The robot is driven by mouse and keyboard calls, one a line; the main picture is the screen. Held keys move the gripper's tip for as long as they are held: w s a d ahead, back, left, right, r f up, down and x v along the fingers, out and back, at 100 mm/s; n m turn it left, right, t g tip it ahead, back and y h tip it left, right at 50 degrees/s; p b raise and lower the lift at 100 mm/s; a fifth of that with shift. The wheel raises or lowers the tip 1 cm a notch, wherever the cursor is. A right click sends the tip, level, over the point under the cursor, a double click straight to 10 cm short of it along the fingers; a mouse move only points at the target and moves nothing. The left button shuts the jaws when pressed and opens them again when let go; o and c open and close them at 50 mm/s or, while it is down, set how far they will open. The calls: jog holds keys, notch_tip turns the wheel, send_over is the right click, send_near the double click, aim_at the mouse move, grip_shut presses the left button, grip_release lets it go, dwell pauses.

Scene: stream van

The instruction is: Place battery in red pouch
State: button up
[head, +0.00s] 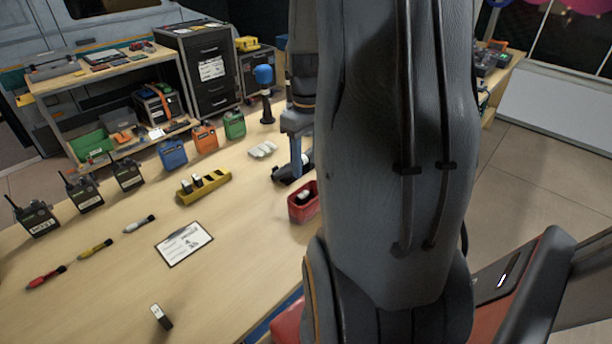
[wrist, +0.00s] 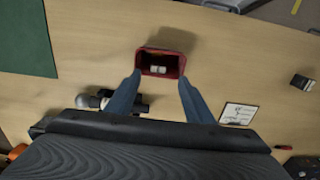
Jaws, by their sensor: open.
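The red pouch (head: 303,214) stands on the table beside my arm; in the wrist view the red pouch (wrist: 162,50) is ahead of and between my fingertips. Two small pale-ended items (wrist: 157,69), apparently batteries, are inside it. My gripper (wrist: 158,90) is open, with nothing between its fingers; in the head view my gripper (head: 296,168) is partly hidden by my arm. A black battery with a white end (head: 160,317) is near the table's front edge; a dark block, probably this battery (wrist: 302,82), lies right in the wrist view. A yellow holder (head: 214,189) carries batteries.
Several radios (head: 83,192) stand at the left, with markers (head: 95,249) and a printed card (head: 184,243) in front. Blue, orange and green cases (head: 204,137) stand behind the holder. A dark object (wrist: 130,104) lies near my left finger. The table's front middle is mostly clear.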

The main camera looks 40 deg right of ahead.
jog(key=s+a+m+t, duration=0.1)
jog(key=s+a, duration=0.1)
jog(key=a, duration=2.2)
jog(key=shift+s+a+r, duration=0.25)
jog(key=shift+s+r, duration=0.05)
jog(key=shift+r, duration=0.05)
